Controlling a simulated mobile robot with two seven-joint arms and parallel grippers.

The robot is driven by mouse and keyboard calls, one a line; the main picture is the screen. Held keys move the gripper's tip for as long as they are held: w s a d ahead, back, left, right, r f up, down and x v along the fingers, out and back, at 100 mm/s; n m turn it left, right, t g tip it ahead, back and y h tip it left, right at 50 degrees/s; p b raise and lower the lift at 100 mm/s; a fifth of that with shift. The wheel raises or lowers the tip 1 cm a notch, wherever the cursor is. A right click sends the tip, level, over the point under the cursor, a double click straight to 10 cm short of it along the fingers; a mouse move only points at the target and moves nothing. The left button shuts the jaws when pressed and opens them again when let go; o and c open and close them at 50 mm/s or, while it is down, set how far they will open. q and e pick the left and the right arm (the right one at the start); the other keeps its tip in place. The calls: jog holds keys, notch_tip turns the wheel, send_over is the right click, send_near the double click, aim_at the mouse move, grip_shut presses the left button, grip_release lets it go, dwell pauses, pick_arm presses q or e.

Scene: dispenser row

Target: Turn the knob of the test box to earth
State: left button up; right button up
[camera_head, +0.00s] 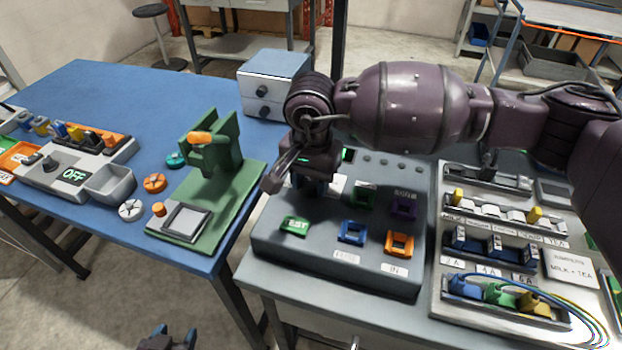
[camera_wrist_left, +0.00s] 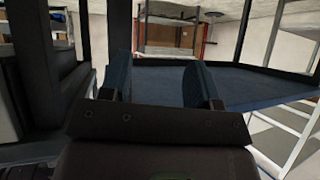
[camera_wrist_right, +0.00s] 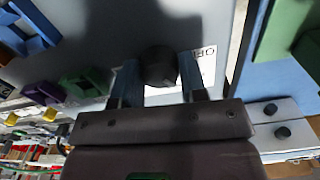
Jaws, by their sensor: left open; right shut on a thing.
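The test box (camera_head: 275,240) is a grey sloped panel on the right-hand table, with a green EST tag and coloured square sockets. Its dark round knob (camera_wrist_right: 158,65) shows in the right wrist view; in the head view my right gripper (camera_head: 312,188) hides it. My right gripper is shut on the knob, one blue finger on each side. A white label beside the knob is partly covered, and I cannot read the knob's setting. My left gripper (camera_head: 168,340) is open and empty, low at the bottom edge of the head view; its spread fingers show in the left wrist view (camera_wrist_left: 203,85).
A green press stand (camera_head: 210,170) and a grey OFF box (camera_head: 70,165) stand on the blue table to the left. A two-drawer box (camera_head: 272,85) stands behind. A panel with coloured plugs and cables (camera_head: 500,250) lies close on the right.

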jog(key=m, duration=0.5)
jog(key=shift+p, duration=0.35)
pick_arm(q)
jog(key=shift+s+a+r, duration=0.1)
jog(key=shift+s+r, duration=0.1)
jog(key=shift+s, duration=0.2)
pick_arm(e)
jog(key=shift+m, duration=1.3)
pick_arm(q)
jog(key=shift+w+r, duration=0.1)
jog(key=shift+w, duration=0.15)
pick_arm(e)
jog(key=o, duration=0.9)
pick_arm(q)
jog(key=shift+w+r, duration=0.2)
jog(key=shift+r, duration=0.05)
pick_arm(e)
jog(key=shift+o, duration=0.2)
